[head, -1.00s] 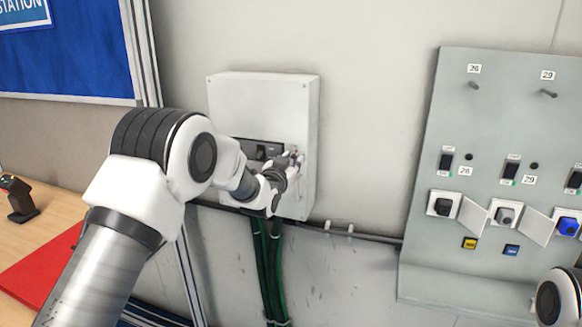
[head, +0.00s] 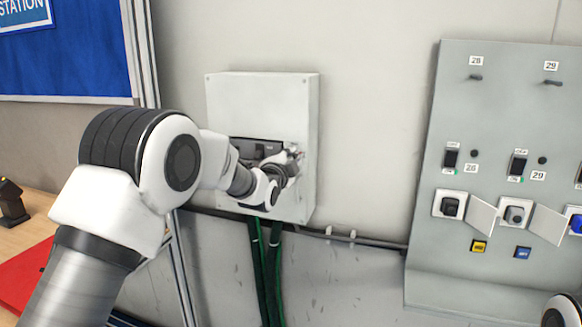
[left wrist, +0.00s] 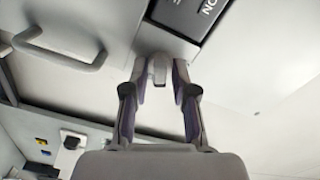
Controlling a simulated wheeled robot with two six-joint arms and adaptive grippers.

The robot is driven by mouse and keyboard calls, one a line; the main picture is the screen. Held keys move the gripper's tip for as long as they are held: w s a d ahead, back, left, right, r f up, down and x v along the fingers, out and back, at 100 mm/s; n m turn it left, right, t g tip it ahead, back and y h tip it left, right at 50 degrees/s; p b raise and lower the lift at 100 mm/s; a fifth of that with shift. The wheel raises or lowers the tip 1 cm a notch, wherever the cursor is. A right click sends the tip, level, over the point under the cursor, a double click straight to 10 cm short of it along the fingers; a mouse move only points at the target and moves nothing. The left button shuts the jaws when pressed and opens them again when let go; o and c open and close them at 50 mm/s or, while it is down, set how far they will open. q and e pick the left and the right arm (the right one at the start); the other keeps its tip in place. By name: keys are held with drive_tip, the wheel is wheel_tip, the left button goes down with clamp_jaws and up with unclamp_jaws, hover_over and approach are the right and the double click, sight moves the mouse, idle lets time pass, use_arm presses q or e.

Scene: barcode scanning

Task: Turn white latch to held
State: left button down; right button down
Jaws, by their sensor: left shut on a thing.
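A white wall box (head: 262,105) has a dark switch panel (head: 245,146) on its front. My left gripper (head: 293,157) is at the right end of that panel. In the left wrist view my left gripper (left wrist: 159,76) has its fingertips closed around a small pale latch (left wrist: 157,66), just below the dark panel marked "NO" (left wrist: 190,12). In the head view the latch is mostly hidden by the gripper, and its exact angle cannot be told.
A grey board (head: 510,75) with switches, sockets and pegs stands on the right. Green cables (head: 268,270) hang below the box. A wooden table (head: 35,215) with a red mat (head: 25,270) is at the left. The wall between box and board is mostly clear.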

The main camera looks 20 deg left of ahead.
use_arm(q)
drive_tip(key=shift+f+m+b, duration=0.1)
drive_tip(key=shift+m+b, duration=0.9)
drive_tip(key=shift+m, duration=1.3)
drive_tip(key=c, duration=1.2)
unclamp_jaws()
drive_tip(key=shift+d, duration=0.1)
drive_tip(key=shift+s, duration=0.1)
drive_tip(key=s, duration=1.1)
drive_tip(key=shift+s+a, duration=0.25)
drive_tip(key=shift+s, duration=0.15)
